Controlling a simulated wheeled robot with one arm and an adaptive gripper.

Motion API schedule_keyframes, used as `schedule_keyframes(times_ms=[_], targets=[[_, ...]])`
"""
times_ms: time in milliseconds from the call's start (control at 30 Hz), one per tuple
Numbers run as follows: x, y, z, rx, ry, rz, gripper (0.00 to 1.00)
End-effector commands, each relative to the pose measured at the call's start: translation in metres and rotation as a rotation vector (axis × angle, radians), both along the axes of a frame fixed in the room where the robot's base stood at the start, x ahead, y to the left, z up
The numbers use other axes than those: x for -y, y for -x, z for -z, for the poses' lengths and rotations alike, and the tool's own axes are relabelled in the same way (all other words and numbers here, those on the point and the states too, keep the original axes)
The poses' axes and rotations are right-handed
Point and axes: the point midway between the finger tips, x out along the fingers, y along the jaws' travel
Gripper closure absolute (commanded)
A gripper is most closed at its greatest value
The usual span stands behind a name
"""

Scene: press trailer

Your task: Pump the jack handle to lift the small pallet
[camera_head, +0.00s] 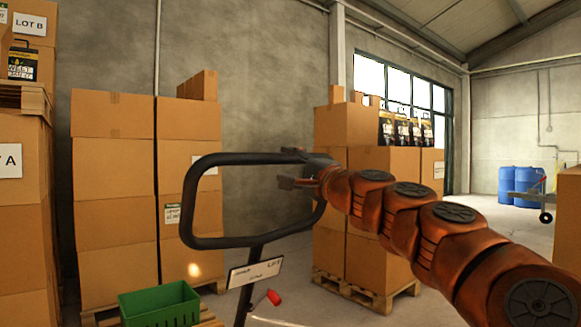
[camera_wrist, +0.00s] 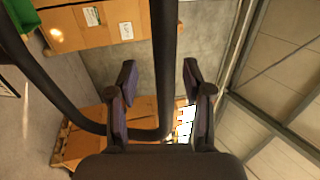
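The jack handle is a black rounded loop (camera_head: 186,205) on a post, left of centre in the head view. It carries a white label (camera_head: 255,273), with a red lever (camera_head: 273,297) below. My gripper (camera_head: 290,167) is at the loop's upper right. In the wrist view, the fingers (camera_wrist: 159,70) are spread, with a bar of the handle (camera_wrist: 165,35) showing between them and gaps on both sides. I cannot tell how deep the bar sits. The small pallet (camera_head: 208,320) shows only partly at the bottom edge, beside a green crate (camera_head: 160,306).
Tall carton stacks (camera_head: 112,190) stand behind on the left, and another stack on a pallet (camera_head: 365,298) stands behind my arm. Blue drums (camera_head: 520,185) and a wheeled cart (camera_head: 543,205) are far right. Bare floor shows at right.

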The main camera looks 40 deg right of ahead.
Motion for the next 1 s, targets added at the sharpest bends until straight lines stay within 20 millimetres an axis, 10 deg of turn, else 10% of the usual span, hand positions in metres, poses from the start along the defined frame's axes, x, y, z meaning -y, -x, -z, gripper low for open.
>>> schedule_keyframes(times_ms=[467, 1000], targets=[[0.002, -0.001, -0.008, -0.003, 0.000, 0.001, 0.47], [0.001, 0.000, -0.076, 0.000, 0.003, 0.004, 0.47]])
